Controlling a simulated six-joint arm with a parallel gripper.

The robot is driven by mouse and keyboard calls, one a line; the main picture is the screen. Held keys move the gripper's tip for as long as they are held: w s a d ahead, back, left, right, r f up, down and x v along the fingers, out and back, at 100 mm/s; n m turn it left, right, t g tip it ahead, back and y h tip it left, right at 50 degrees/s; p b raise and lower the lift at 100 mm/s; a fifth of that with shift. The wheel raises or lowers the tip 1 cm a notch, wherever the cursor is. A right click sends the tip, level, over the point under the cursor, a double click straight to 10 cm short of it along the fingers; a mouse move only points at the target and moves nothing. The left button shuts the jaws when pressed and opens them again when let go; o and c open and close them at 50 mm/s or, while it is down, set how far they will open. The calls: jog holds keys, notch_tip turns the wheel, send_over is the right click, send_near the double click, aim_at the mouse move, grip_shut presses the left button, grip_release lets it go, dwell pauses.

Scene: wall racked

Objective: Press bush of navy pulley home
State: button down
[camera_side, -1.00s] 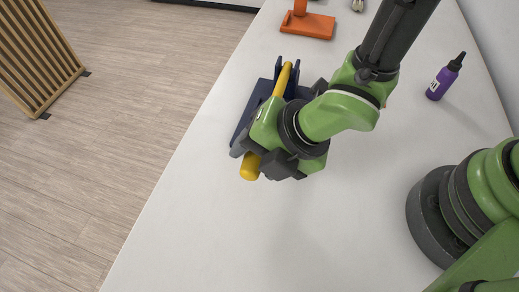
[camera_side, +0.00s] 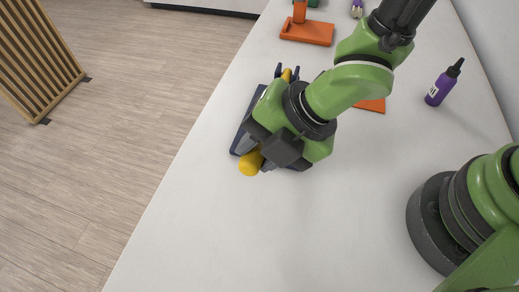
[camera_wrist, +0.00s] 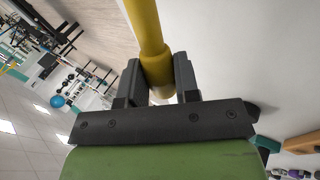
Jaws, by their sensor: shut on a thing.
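A navy press-like fixture (camera_side: 248,113) stands on the white table, mostly covered by my arm in the side view. A yellow lever (camera_side: 249,163) runs over it, with its thick round end sticking out past my fingers. My gripper (camera_side: 257,152) is shut around this lever near its thick end. In the wrist view the yellow lever (camera_wrist: 146,28) runs up and away between the two dark fingers of my gripper (camera_wrist: 157,78). The pulley and its bush cannot be made out; my arm hides the middle of the fixture.
An orange stand (camera_side: 307,32) is at the back of the table. An orange plate (camera_side: 371,105) lies partly behind my arm. A purple bottle (camera_side: 444,84) stands at the right near the wall. The front of the table is clear.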

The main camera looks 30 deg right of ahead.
jog(key=c, duration=0.8)
grip_release()
jog(key=v, duration=1)
jog(key=shift+w, duration=0.1)
jog(key=shift+c, duration=0.2)
